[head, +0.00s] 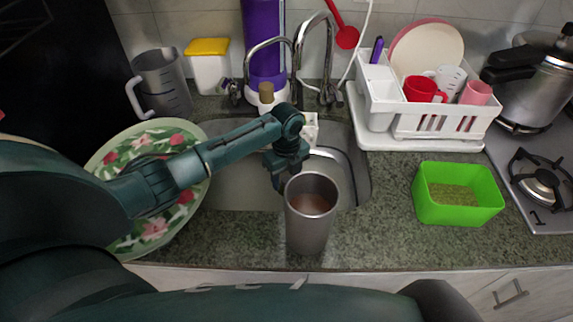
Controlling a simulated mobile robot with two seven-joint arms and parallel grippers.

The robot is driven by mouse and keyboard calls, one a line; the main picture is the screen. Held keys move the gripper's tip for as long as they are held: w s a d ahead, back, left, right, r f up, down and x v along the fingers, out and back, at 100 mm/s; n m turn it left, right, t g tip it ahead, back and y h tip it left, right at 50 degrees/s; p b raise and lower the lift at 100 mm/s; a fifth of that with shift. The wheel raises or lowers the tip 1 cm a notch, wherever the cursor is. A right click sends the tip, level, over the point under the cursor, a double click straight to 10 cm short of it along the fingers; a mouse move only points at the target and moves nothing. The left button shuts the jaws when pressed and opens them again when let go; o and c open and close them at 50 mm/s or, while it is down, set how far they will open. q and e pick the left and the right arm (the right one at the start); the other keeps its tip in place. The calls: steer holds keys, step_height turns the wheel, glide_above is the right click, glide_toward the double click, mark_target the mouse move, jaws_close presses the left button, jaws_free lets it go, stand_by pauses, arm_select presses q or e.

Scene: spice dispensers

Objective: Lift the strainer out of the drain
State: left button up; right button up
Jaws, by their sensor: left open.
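The steel sink (235,185) is set in the speckled counter in the middle. I cannot make out the strainer or the drain; my left arm and a tall metal cup block part of the basin. My left gripper (281,182) points down over the sink, just behind and left of the cup's rim. It is open, and I see nothing held in it. Its fingertips are small and dark, so their height above the basin is unclear. My right gripper is not in view.
The tall metal cup (311,225) stands at the sink's front. A floral tray (150,235) lies left, partly under my arm. Faucets (299,60) rise behind. A white dish rack (430,125), green box (457,210) and stove (545,210) are right. Counter between sink and box is clear.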

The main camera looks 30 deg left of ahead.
mark_target(286, 180)
arm_select(q)
steer(key=shift+f, duration=0.9)
steer(key=shift+c, duration=0.3)
steer(key=shift+w, duration=0.1)
steer(key=c, duration=1)
steer(key=shift+o, duration=0.2)
steer(key=shift+r, duration=0.15)
steer(key=shift+r+p, duration=1.1)
steer(key=shift+p, duration=0.1)
steer(key=shift+r+p, duration=0.65)
steer(key=shift+r, duration=1.35)
